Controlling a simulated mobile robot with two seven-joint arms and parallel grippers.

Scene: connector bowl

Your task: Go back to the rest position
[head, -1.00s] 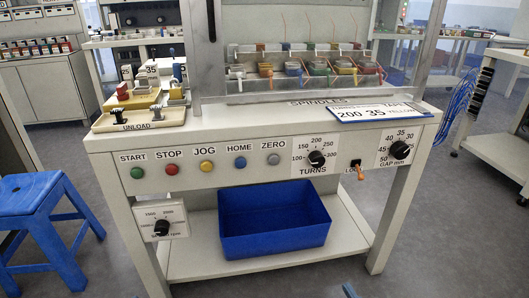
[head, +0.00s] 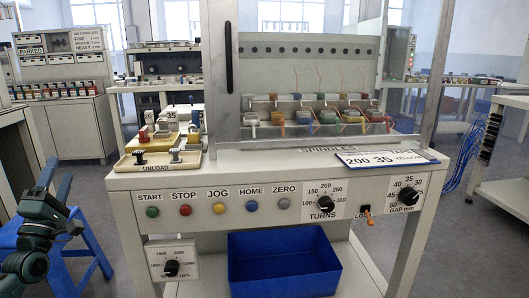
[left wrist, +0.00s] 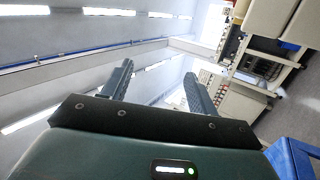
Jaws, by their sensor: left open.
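My left gripper (head: 54,183) is at the lower left of the head view, raised with its dark fingers pointing up. It is in front of the blue stool and left of the winding machine, touching nothing that I can see. In the left wrist view the two fingers (left wrist: 158,70) are spread apart with nothing between them, and the gripper points up toward the ceiling and wall. My right gripper is not in view. The machine bench (head: 300,168) stands ahead, with a row of coloured buttons, dials and a spindle area behind a clear frame.
The blue stool (head: 88,240) is at the lower left, close to my left arm. A blue bin (head: 285,268) sits on the bench's lower shelf. An unload tray (head: 158,160) is at the bench's left end. A side table (head: 510,135) stands at right. Grey floor lies between.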

